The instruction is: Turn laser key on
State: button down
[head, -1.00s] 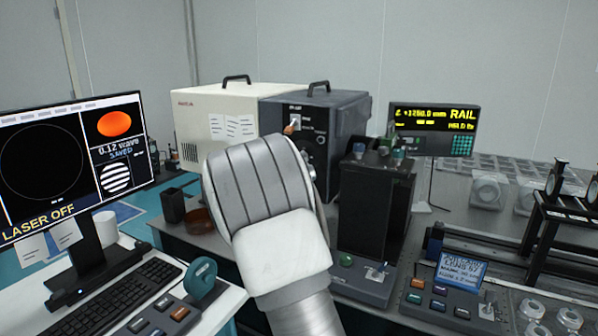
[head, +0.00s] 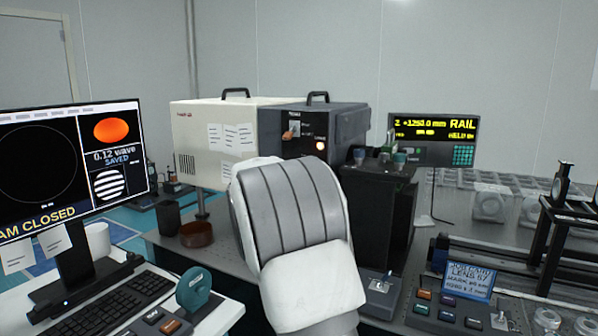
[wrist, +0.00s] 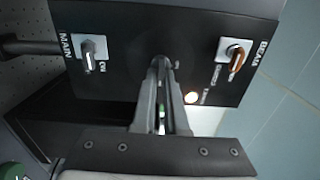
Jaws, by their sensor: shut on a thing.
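The dark laser box (head: 330,122) stands on the table beyond my arm in the head view, and its amber lamp (head: 320,146) is lit. In the wrist view its black front panel (wrist: 120,35) fills the upper part. My gripper (wrist: 164,72) is shut on the laser key (wrist: 161,62) at the panel's middle; the key is mostly hidden by the fingers. The MAIN switch (wrist: 91,52) sits to the left and the BEAM switch (wrist: 236,58), with an orange lever, to the right. The lit lamp (wrist: 191,98) is right of the fingers. My arm hides gripper and key in the head view.
A cream box (head: 215,135) stands left of the laser box. A dark tower (head: 380,210) stands right of my arm. The monitor (head: 70,165) at left reads "AM CLOSED", its start cut off. A display (head: 433,140) is behind at right.

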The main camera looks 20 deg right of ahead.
jog(key=shift+a, duration=0.1)
jog(key=c, duration=1)
grip_release()
jog(key=shift+o, duration=0.2)
jog(key=p+v, duration=0.2)
jog(key=v, duration=1.5)
jog(key=shift+s+a, duration=0.1)
jog(key=shift+a, duration=0.05)
